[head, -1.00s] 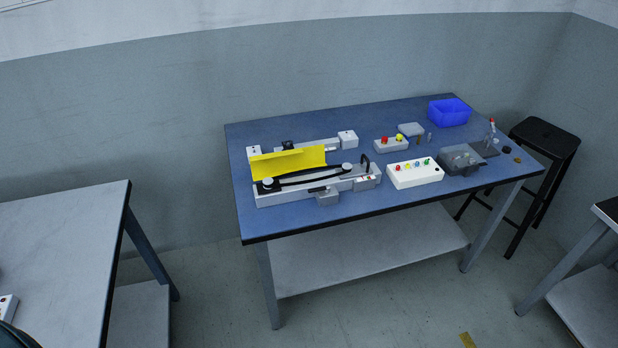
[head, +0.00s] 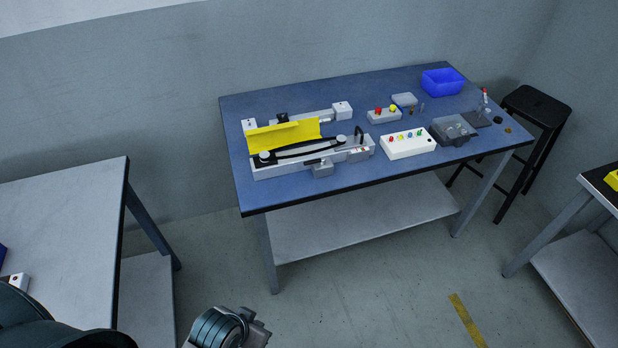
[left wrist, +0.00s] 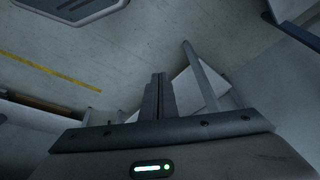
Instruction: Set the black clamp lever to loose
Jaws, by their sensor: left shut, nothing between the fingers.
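The long grey machine (head: 310,172) with a yellow guard (head: 284,135) stands on the blue bench. A small black upright lever (head: 359,136) rises at its right end; I take it for the clamp lever, but it is too small to read its setting. My left gripper (head: 257,328) is at the bottom of the head view, in front of the bench and far from the lever. In the left wrist view its fingers (left wrist: 158,97) are together and empty. My right gripper is not in view.
The blue bench (head: 345,88) also holds a white button box (head: 408,145), a grey box (head: 453,131), a red-and-yellow button box (head: 384,116) and a blue bin (head: 442,82). A grey table (head: 60,220) stands left, a black stool (head: 538,105) right. Floor before the bench is open.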

